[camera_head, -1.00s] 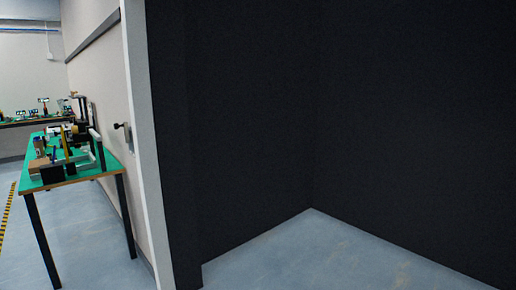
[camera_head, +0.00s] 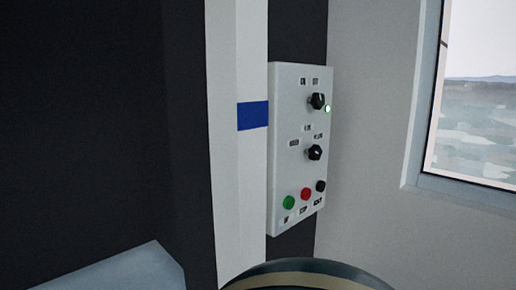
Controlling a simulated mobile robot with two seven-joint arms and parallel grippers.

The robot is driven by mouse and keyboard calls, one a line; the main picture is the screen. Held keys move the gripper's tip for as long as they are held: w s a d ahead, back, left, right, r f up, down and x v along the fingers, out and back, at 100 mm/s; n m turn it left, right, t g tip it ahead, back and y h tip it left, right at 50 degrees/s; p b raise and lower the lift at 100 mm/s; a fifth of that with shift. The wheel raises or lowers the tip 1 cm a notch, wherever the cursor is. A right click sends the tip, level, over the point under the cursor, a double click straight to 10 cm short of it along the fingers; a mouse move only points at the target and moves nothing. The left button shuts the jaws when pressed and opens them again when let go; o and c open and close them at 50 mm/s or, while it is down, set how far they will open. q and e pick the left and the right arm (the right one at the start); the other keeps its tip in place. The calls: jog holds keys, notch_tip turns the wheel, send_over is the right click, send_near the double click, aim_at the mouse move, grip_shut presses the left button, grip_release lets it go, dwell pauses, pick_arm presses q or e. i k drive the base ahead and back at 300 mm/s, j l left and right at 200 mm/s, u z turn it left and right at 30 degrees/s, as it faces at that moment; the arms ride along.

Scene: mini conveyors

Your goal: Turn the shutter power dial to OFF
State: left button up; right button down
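A pale control panel (camera_head: 285,160) is mounted upright on the wall right of centre. Its upper black dial (camera_head: 317,101) has a small lit green lamp (camera_head: 327,109) beside it and two small labels above. I cannot read the labels. A second black dial (camera_head: 314,152) sits lower, with small labels around it. Below are a green button (camera_head: 289,202), a red button (camera_head: 306,194) and a dark button (camera_head: 321,186). Which dial is the shutter power dial cannot be read. Neither gripper is in view.
A white post with a blue band (camera_head: 252,115) stands just left of the panel. Dark wall panels fill the left. A window (camera_head: 475,100) is at the right. A rounded dark object with a tan band (camera_head: 305,280) shows at the bottom edge.

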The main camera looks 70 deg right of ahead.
aim_at(317, 101)
jog(key=z, duration=0.4)
jog(key=k+j+z, duration=0.1)
jog(key=z, duration=0.75)
jog(key=k+z, duration=0.1)
jog(key=z, duration=0.75)
jog(key=k+z, duration=0.1)
jog(key=z, duration=0.3)
